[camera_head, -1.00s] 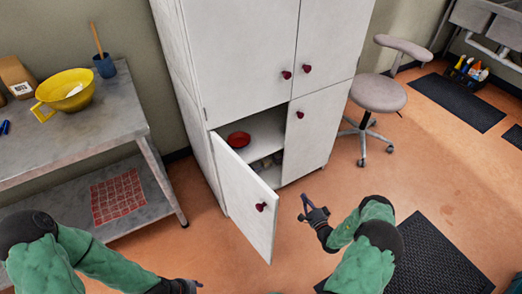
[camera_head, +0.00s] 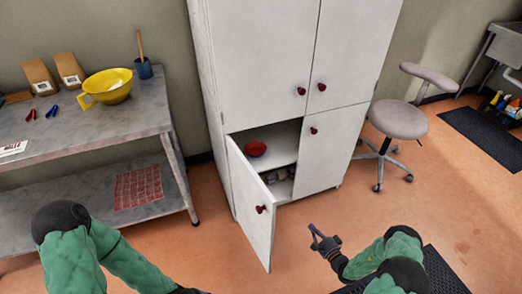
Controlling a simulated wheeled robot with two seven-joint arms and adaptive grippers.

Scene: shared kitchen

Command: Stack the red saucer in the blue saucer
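The red saucer (camera_head: 256,149) sits on the upper shelf inside the open lower-left compartment of the white cabinet (camera_head: 259,60). No blue saucer can be made out; several small, dim items (camera_head: 277,175) stand on the lower shelf, too small and shaded to name surely. My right gripper (camera_head: 315,235) is in front of the cabinet, to the right of the open door, with its fingers apart and nothing between them. My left arm comes in at the lower left, and only the dark wrist end (camera_head: 186,291) shows at the bottom edge; its fingers are out of view.
The open cabinet door (camera_head: 252,203) swings out toward me, between my arms. A metal table (camera_head: 100,125) on the left carries a yellow bowl (camera_head: 108,88), a blue cup (camera_head: 143,68) and bags. A stool (camera_head: 398,120) stands right of the cabinet. Floor before the cabinet is clear.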

